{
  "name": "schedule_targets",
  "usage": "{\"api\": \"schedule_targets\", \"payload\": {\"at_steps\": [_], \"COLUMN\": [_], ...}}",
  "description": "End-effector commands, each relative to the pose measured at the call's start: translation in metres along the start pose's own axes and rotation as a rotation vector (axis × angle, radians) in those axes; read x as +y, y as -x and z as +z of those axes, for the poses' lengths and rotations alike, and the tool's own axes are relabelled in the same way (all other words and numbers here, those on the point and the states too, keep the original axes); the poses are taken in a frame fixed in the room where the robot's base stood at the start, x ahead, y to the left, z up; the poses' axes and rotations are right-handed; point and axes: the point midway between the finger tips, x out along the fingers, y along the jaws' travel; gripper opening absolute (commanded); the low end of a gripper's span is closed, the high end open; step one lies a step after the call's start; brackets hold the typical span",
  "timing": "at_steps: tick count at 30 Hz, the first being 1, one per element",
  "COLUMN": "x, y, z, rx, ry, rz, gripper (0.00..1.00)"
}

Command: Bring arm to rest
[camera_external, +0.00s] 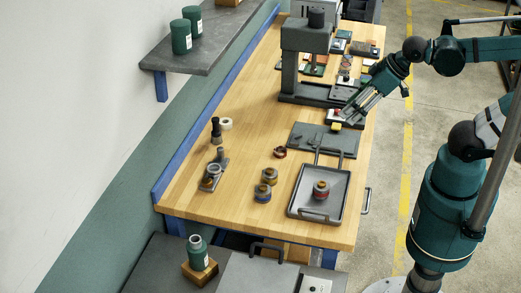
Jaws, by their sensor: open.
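My gripper (350,111) is at the end of my teal arm, which reaches in from the right over the far right part of the workbench (235,120). Its fingers are apart and point down and left, close to the right edge of the bench. A small yellow and red item (336,124) shows just below the fingertips, near the dark grey plate. I see nothing held between the fingers. Whether the fingertips touch anything below cannot be told at this size.
A grey press (290,65) stands left of my gripper. A tray (303,211) with a ringed part (321,190) lies at the front right. Several small rings and a dark tool (216,130) sit on the bench. A shelf (205,55) overhangs at left.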

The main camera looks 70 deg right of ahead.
Motion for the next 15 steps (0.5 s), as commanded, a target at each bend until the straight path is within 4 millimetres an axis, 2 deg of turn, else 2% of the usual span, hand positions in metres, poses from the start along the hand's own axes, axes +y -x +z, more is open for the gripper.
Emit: {"api": "schedule_targets", "payload": {"at_steps": [15], "x": [0.000], "y": [-0.030], "z": [0.022], "rx": [0.000], "ry": [-0.001], "rz": [0.000], "gripper": [0.49]}}
